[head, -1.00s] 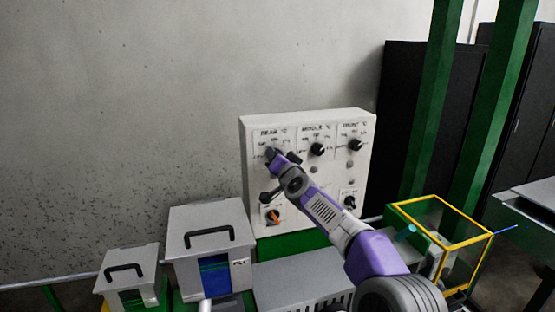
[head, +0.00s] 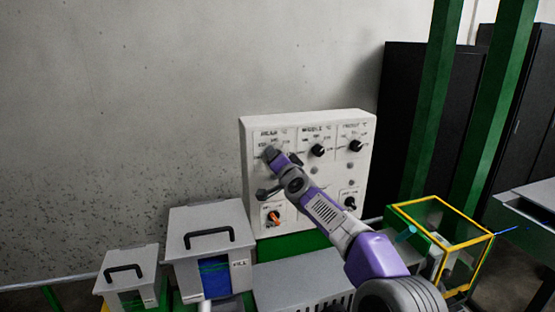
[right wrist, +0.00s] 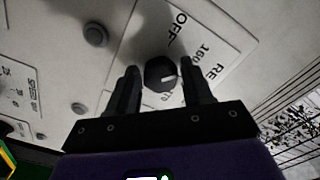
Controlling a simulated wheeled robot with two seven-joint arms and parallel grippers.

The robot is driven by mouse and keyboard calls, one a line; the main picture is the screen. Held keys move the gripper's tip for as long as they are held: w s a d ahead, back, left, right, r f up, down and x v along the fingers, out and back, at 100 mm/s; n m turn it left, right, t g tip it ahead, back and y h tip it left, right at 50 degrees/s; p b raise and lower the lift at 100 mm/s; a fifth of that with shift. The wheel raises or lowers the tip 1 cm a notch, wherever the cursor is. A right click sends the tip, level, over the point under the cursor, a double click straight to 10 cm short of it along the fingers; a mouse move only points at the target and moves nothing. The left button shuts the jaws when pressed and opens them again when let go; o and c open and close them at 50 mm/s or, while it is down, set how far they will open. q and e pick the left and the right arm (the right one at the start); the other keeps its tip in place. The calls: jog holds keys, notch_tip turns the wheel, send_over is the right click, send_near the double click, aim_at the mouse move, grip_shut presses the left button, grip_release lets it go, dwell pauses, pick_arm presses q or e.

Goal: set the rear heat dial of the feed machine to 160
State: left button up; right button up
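The feed machine's control panel (head: 312,210) is a white upright box with several dials. The rear heat dial (right wrist: 161,74) is a dark round knob with a white mark. The mark points right, toward the right finger, in the right wrist view. The printed 160 label (right wrist: 204,51) is above and right of the knob there, and OFF is higher up. My right gripper (right wrist: 160,66) is open, with one finger on each side of the knob; I cannot tell whether either touches it. In the head view, my gripper and wrist cover this dial at the panel's upper left. My left gripper is out of view.
Two more black dials, the middle one (head: 317,150) and the right one (head: 355,146), are on the upper row. An orange-marked switch (head: 273,218) is below. Grey lidded boxes (head: 208,228) stand at lower left, and a yellow-framed case (head: 440,235) at lower right.

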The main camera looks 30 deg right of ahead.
jog(key=shift+o, duration=1)
jog(key=shift+s, duration=0.1)
jog(key=b+v, duration=0.1)
jog(key=v, duration=0.6)
jog(key=shift+s, duration=0.2)
